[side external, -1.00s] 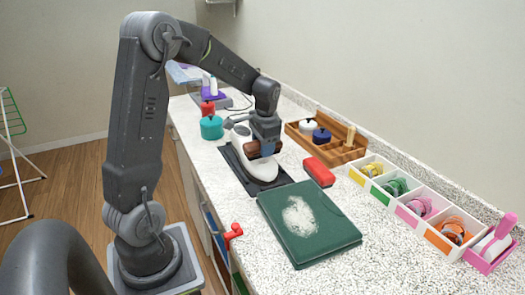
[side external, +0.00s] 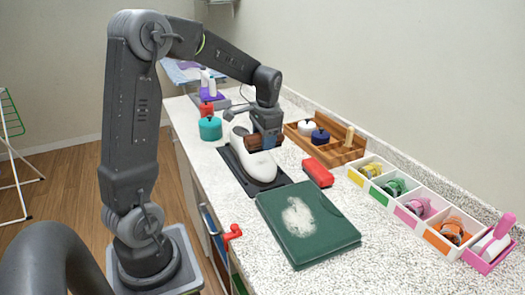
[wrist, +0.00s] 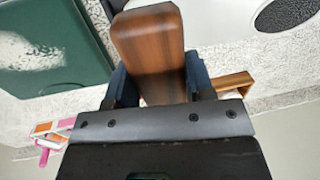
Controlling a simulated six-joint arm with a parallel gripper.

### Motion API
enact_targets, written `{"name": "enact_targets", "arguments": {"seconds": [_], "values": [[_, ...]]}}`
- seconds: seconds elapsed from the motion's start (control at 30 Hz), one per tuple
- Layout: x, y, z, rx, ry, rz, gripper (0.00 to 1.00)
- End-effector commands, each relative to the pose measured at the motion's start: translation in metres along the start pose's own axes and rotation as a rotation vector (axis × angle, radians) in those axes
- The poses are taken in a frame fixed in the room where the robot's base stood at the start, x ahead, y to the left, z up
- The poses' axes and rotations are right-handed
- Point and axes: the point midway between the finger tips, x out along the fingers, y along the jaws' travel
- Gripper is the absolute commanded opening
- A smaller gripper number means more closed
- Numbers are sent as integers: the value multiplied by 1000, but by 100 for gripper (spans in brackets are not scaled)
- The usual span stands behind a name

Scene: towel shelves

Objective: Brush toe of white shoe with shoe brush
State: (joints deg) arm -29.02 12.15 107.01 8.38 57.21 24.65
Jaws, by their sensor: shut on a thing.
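The white shoe (side external: 259,168) lies on a black mat (side external: 268,187) on the counter, its toe toward the green board. My gripper (side external: 267,137) is shut on the brown wooden shoe brush (side external: 252,142), above the front part of the shoe. In the wrist view the brush's wooden back (wrist: 150,45) sits between my two fingers (wrist: 158,85). The bristles are hidden, and I cannot tell whether they touch the shoe.
A red block (side external: 318,172) lies right of the mat. A green board with a white patch (side external: 275,220) lies in front. A wooden tray (side external: 345,150) and coloured bins (side external: 398,210) line the wall. A teal pot (side external: 210,128) stands behind left.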

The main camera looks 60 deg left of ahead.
Motion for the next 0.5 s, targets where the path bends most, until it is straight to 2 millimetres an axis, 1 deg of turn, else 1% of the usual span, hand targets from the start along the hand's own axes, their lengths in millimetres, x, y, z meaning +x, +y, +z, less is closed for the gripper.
{"name": "enact_targets", "arguments": {"seconds": [0.03,0.1,0.17,0.27,0.5], "values": [[-3,9,-1,6,2,0,26],[-7,21,-1,7,2,0,26],[-8,27,0,6,2,0,26],[-4,28,0,3,0,0,26],[18,28,0,2,-2,1,26]]}}
